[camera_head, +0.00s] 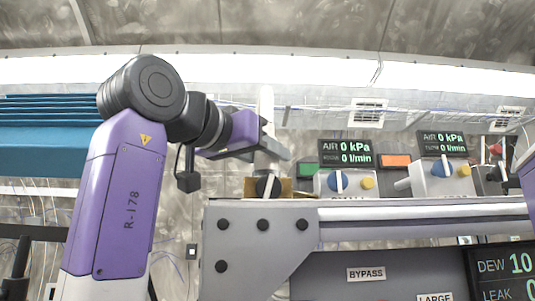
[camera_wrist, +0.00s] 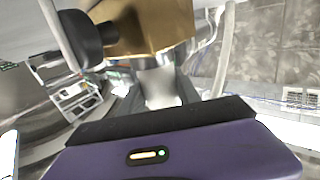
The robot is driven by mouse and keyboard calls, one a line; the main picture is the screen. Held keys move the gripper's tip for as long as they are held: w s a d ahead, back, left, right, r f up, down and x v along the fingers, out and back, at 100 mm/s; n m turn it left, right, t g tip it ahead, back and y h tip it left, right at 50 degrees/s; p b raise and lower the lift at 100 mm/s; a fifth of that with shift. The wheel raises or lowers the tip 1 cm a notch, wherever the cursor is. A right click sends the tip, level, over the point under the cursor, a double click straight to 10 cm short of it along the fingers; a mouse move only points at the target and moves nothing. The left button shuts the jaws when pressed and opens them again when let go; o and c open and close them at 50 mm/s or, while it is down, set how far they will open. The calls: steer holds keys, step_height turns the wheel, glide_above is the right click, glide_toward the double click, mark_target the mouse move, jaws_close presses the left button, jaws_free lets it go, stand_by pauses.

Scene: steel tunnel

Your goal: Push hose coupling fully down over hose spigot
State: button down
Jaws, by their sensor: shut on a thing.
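My gripper (camera_head: 268,150) is shut on a pale, whitish piece that looks like the hose coupling (camera_wrist: 160,88). In the wrist view the piece lies between the dark jaws, in line with a silver cylindrical part (camera_wrist: 165,58) at a brass-coloured block (camera_wrist: 152,25). In the head view the block (camera_head: 251,187) stands below my gripper, and a pale hose (camera_head: 265,105) rises above it. The spigot is not clearly distinguishable; the jaws and block cover the join in the head view. I cannot tell how far the coupling sits over it.
A black knob (camera_head: 267,186) sits on the brass block; it also shows in the wrist view (camera_wrist: 82,38). A grey bench frame (camera_head: 250,245) lies below.

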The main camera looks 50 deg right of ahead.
mark_target(259, 156)
steer(key=shift+f, duration=0.45)
steer(key=c, duration=0.8)
jaws_free()
steer(key=shift+a+b, duration=1.1)
steer(key=shift+a, duration=2.8)
